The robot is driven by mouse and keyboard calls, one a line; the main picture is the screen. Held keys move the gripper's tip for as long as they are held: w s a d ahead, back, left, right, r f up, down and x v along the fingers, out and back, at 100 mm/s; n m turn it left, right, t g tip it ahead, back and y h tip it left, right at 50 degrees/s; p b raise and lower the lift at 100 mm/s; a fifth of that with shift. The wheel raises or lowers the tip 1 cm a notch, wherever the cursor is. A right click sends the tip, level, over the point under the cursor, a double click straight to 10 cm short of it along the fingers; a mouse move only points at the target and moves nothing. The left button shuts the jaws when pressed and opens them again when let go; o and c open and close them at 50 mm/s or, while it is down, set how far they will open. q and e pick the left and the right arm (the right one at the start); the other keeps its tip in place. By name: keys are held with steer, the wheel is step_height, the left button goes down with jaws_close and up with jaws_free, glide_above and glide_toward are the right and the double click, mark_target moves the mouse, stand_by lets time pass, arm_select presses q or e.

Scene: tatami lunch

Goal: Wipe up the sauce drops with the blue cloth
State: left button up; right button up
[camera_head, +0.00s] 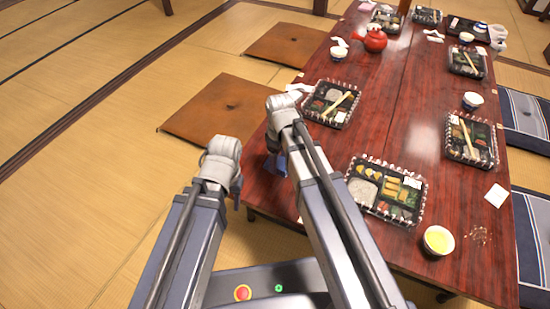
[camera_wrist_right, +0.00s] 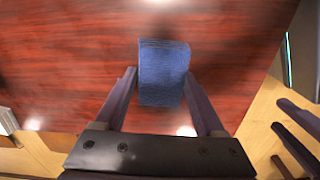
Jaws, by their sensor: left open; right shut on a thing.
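The blue cloth (camera_wrist_right: 163,75) is held between the fingers of my right gripper (camera_wrist_right: 160,100), over the red-brown table. In the head view, a bit of the cloth (camera_head: 281,164) shows below my right gripper (camera_head: 272,160), at the table's left edge. My left gripper (camera_head: 236,192) is open and empty, off the table's left edge and over the floor. Its fingers also show at the lower right of the right wrist view (camera_wrist_right: 298,132). No sauce drops can be made out clearly. Small pale brown specks (camera_head: 479,235) lie near the table's right side; I cannot tell what they are.
The table (camera_head: 415,262) carries bento boxes, the nearest (camera_head: 366,212) right of my right arm. A bowl with yellow contents (camera_head: 438,241), a white napkin (camera_head: 496,195) and a red teapot (camera_head: 375,40) also stand or lie there. Brown cushions (camera_head: 215,105) lie on the floor at left.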

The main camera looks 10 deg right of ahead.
steer(key=shift+s+d, duration=0.15)
steer(key=shift+d, duration=0.05)
steer(key=shift+s+d, duration=0.55)
steer(key=shift+d, duration=0.25)
steer(key=shift+s+d, duration=0.55)
steer(key=shift+d, duration=0.25)
step_height(320, 180, up, 6)
steer(key=p, duration=0.6)
steer(key=shift+w, duration=0.1)
step_height(320, 180, up, 3)
steer(key=p, duration=0.3)
